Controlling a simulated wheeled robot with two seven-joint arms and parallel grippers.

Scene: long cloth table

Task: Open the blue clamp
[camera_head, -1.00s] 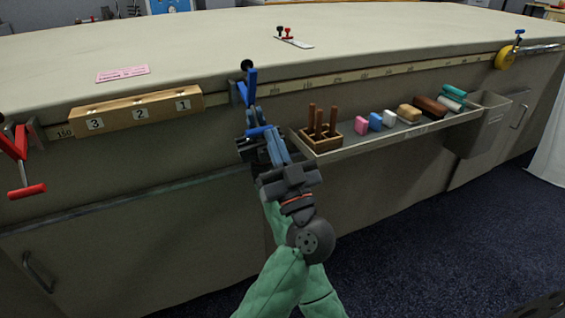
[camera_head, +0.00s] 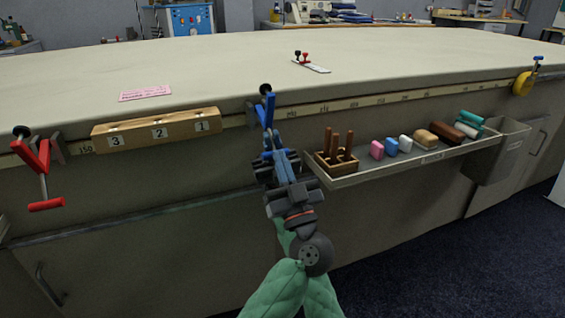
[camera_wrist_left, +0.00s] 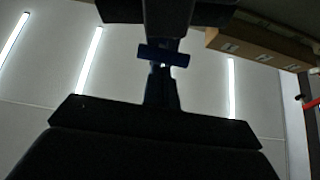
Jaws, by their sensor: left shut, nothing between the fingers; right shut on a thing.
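The blue clamp (camera_head: 270,108) hangs upright on the table's front edge, just right of the numbered block. Its lower part is largely hidden by dark gripper parts. My right gripper (camera_head: 278,168) is the upper one and is shut on the blue clamp; its outline merges with the other gripper. My left gripper (camera_head: 290,196) is shut and empty just below it. In the left wrist view a short blue bar (camera_wrist_left: 163,55) crosses in front of the narrow dark fingers; whether they touch it cannot be told.
A wooden block numbered 3, 2, 1 (camera_head: 158,131) and a red clamp (camera_head: 42,165) are to the left. A tray (camera_head: 385,168) with several blocks sticks out close on the right. A yellow clamp (camera_head: 522,83) is at the far right. The table top is mostly clear.

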